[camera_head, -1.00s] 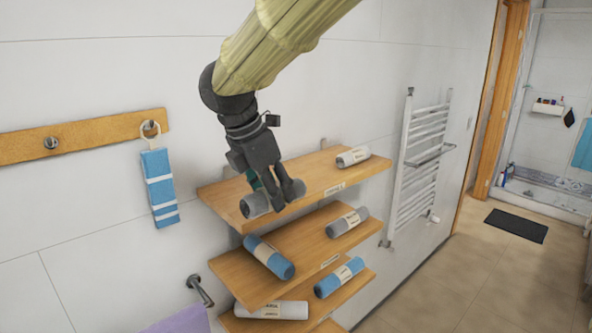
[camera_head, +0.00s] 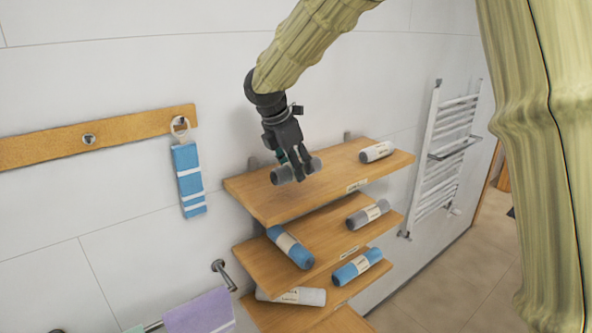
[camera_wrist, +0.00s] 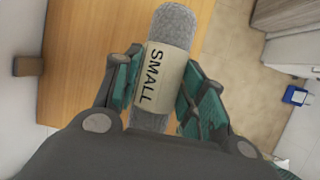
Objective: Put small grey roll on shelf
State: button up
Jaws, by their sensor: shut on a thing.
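The small grey roll (camera_wrist: 175,28) has a cream band reading "SMALL". My gripper (camera_head: 297,172) is shut on it, with a finger on each side of the band in the wrist view (camera_wrist: 160,88). In the head view the roll (camera_head: 282,176) is held over the left part of the top shelf (camera_head: 330,178). I cannot tell whether it touches the board. A white roll (camera_head: 377,152) lies at the right end of the same shelf.
The middle shelf (camera_head: 325,232) holds a blue roll (camera_head: 291,247) and a grey roll (camera_head: 368,213). Lower down lie another blue roll (camera_head: 358,266) and a white roll (camera_head: 291,296). A towel radiator (camera_head: 440,160) stands right; a striped towel (camera_head: 189,180) hangs left. The top shelf's middle is clear.

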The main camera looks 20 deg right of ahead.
jog(key=shift+w+d+r+p, duration=0.15)
jog(key=shift+w+p, duration=0.15)
jog(key=shift+w, duration=0.25)
notch_tip(320, 180, down, 4)
jog(key=shift+r+p, duration=0.15)
jog(key=shift+p, duration=1)
jog(key=o, duration=1)
jog(key=shift+f, duration=0.25)
jog(key=shift+o, duration=0.2)
jog(key=shift+r, duration=0.1)
jog(key=b+v, duration=0.4)
jog(key=v, duration=0.8)
jog(key=shift+r, duration=0.1)
